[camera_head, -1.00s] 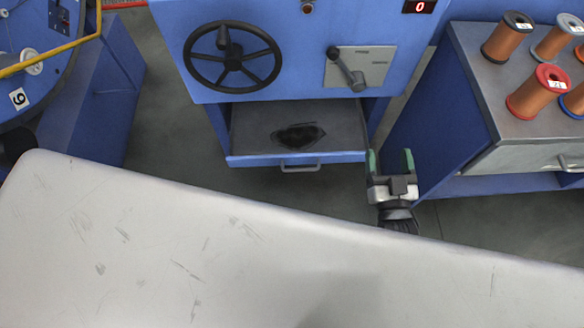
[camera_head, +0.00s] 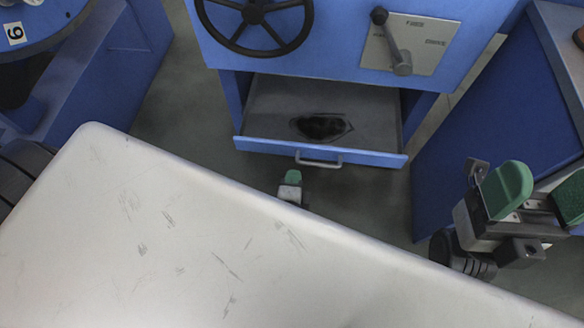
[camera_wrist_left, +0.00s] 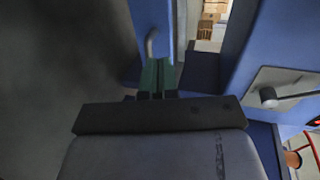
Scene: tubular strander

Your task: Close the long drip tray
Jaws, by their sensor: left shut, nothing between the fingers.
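The long drip tray (camera_head: 375,128) is pulled out under the blue machine, with a dark patch on its floor. Its blue front carries a grey bar handle (camera_head: 318,161). My left gripper (camera_head: 292,177) is shut and empty, just in front of the tray front and slightly left of the handle's middle. The left wrist view shows its green fingertips (camera_wrist_left: 157,62) together close to the handle (camera_wrist_left: 151,44); whether they touch the tray front cannot be told. My right gripper (camera_head: 540,190) is open and empty, at the right, away from the tray.
The machine has a black handwheel (camera_head: 255,20) and a lever (camera_head: 392,45) above the tray. A blue cabinet (camera_head: 500,110) stands at the right. Another blue machine (camera_head: 95,75) stands at the left. Grey floor (camera_head: 195,110) is clear left of the tray.

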